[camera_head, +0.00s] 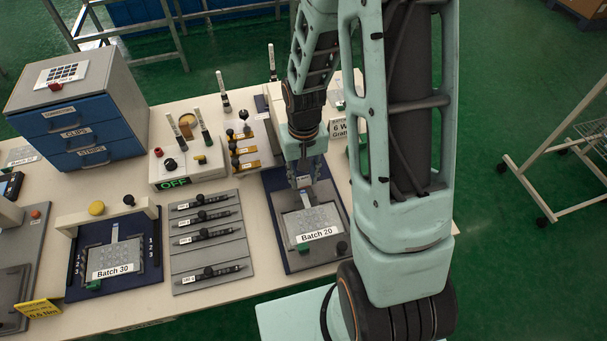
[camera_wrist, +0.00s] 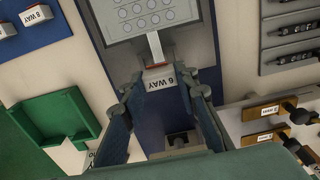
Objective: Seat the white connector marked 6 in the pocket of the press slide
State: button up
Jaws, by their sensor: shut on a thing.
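The white connector marked 6 WAY (camera_wrist: 160,80) is held between the fingertips of my gripper (camera_wrist: 160,92), label facing the wrist camera. In the head view my gripper (camera_head: 305,172) hangs over the far part of the blue Batch 20 board (camera_head: 276,215). The pale tail (camera_wrist: 155,47) of the keypad film (camera_wrist: 145,14) runs to the connector's edge; whether it is inserted I cannot tell. A grey block with a dark recess (camera_wrist: 180,141), perhaps the press slide, shows beyond the connector between my fingers. The connector looks apart from it. My arm hides part of the board.
A green tray (camera_wrist: 52,125) and other white 6 WAY connectors (camera_wrist: 36,15) lie beside the board. The Batch 30 board (camera_head: 80,275) is farther left.

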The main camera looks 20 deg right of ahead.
aim_at(303, 193)
jog(key=shift+f+b, duration=0.6)
jog(key=shift+f, duration=0.45)
jog(key=shift+f+b, duration=1.25)
jog(key=shift+b, duration=0.1)
dwell(1.0)
jog(key=o, duration=0.9)
jog(key=shift+r, duration=0.1)
notch_tip(303, 193, up, 12)
dwell(0.5)
